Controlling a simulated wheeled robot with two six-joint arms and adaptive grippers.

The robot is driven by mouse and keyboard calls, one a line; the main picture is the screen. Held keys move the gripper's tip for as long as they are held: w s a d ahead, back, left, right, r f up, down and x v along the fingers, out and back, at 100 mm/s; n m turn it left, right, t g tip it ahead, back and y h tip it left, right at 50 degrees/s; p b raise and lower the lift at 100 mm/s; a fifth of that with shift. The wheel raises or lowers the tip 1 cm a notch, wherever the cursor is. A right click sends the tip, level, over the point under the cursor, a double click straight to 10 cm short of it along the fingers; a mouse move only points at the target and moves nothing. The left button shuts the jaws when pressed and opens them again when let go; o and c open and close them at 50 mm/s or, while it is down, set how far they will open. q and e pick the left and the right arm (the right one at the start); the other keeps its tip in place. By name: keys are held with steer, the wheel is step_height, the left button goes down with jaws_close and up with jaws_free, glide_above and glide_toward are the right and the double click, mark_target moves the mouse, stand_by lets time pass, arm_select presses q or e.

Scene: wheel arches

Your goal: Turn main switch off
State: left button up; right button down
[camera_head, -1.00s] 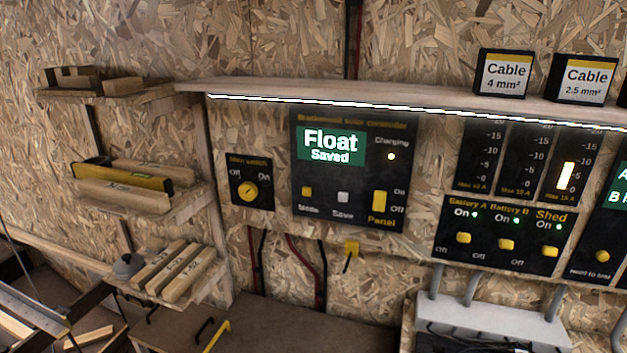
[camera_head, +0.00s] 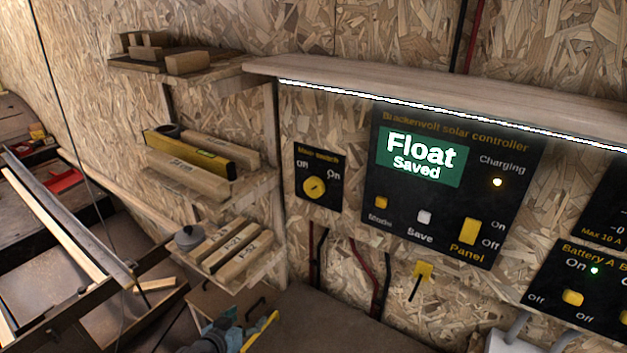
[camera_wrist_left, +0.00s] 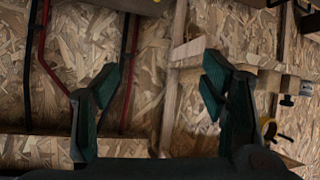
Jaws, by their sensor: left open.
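The main switch is a small black panel (camera_head: 331,165) with a round yellow knob (camera_head: 314,187), left of the solar controller in the head view. "Off" is printed at its upper left and "On" at its upper right; I cannot tell surely which way the knob points. My left gripper (camera_head: 242,326) shows at the bottom of the head view, below and left of the switch and apart from it. In the left wrist view its two dark green fingers (camera_wrist_left: 165,78) are spread with nothing between them. The switch does not show clearly there. My right gripper is not in view.
The solar controller (camera_head: 437,232) reads "Float Saved". A wooden ledge (camera_head: 430,95) with a light strip juts out above the panels. Small shelves with wood blocks (camera_head: 190,180) stick out left of the switch.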

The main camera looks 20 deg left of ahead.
arm_select(q)
steer(key=w+r+t+h, duration=0.1)
steer(key=w+r+t, duration=0.35)
steer(key=r, duration=0.95)
steer(key=m+t+h+p, duration=0.1)
steer(key=t+h+p, duration=0.1)
steer(key=h, duration=0.1)
glide_toward(311, 189)
steer(key=shift+g, duration=0.25)
steer(key=w+b, duration=0.1)
steer(key=w, duration=0.2)
steer(key=w+d+b, duration=0.1)
steer(key=w+b, duration=0.1)
steer(key=w, duration=0.1)
steer(key=w+b, duration=0.1)
steer(key=w, duration=0.2)
steer(key=shift+d+r, duration=0.1)
steer(key=shift+d, duration=0.05)
steer(key=shift+w+d+r, duration=0.1)
steer(key=shift+w+r, duration=0.05)
steer(key=shift+w, duration=0.2)
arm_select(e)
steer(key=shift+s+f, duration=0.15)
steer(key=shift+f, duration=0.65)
arm_select(q)
steer(key=c, duration=1.1)
